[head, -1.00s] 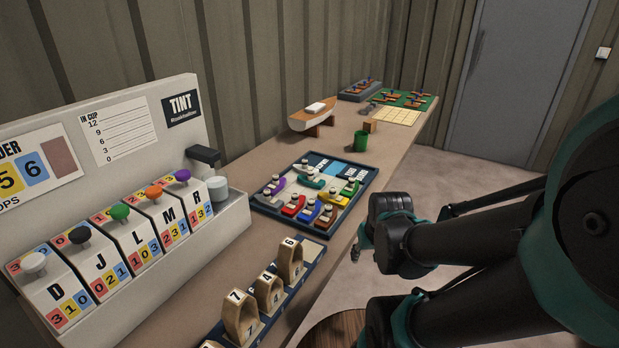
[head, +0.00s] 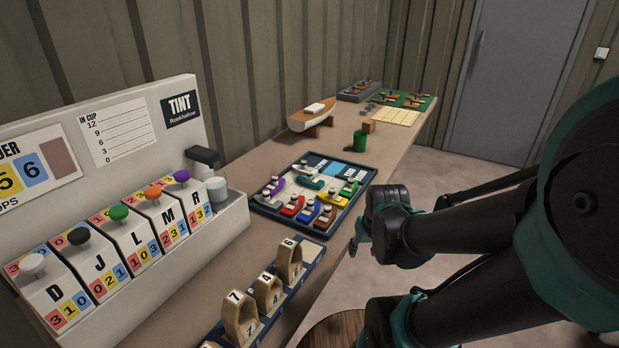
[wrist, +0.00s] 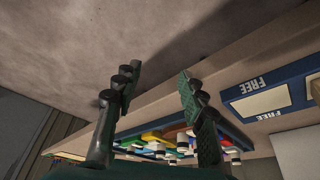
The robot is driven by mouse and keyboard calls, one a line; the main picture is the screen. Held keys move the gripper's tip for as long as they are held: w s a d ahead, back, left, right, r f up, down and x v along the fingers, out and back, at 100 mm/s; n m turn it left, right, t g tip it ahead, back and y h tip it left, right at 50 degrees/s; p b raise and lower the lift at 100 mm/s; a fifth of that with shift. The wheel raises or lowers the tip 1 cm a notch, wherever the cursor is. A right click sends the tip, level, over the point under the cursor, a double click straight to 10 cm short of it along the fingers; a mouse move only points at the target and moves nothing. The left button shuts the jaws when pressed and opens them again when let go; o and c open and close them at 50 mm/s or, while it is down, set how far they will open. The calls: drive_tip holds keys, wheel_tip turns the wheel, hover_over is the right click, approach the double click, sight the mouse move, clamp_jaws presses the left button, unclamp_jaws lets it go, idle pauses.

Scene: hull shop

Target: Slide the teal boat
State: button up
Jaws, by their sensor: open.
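The teal boat (head: 308,183) sits in the dark blue tray (head: 262,211) on the bench, near the tray's middle, beside a purple boat (head: 275,185). Other boats, in red, blue, orange and green, stand in the same tray. My gripper (wrist: 158,72) is open and empty in the wrist view. Its two dark fingers stand apart. It is off the bench's right edge, to the right of the tray and apart from the teal boat. The boats show only edge-on beyond the fingers in the wrist view, and I cannot tell the teal one there.
A numbered rack (head: 266,300) is in front of the tray. The tint machine (head: 128,235) stands at left. A green cup (head: 360,140), a wooden block (head: 369,127) and a model boat (head: 312,119) are behind.

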drive_tip(key=w+a+r+n, duration=0.1)
drive_tip(key=w+a+r, duration=0.1)
drive_tip(key=w+r, duration=0.5)
drive_tip(key=w+a+r, duration=0.3)
drive_tip(key=w+r, duration=0.1)
drive_tip(key=w, duration=0.7)
drive_tip(key=n, duration=0.1)
approach(309, 172)
drive_tip(key=shift+y, duration=0.5)
drive_tip(key=x, duration=0.6)
drive_tip(key=d+x, duration=0.1)
drive_tip(key=x, duration=0.3)
drive_tip(key=shift+w, duration=0.15)
clamp_jaws()
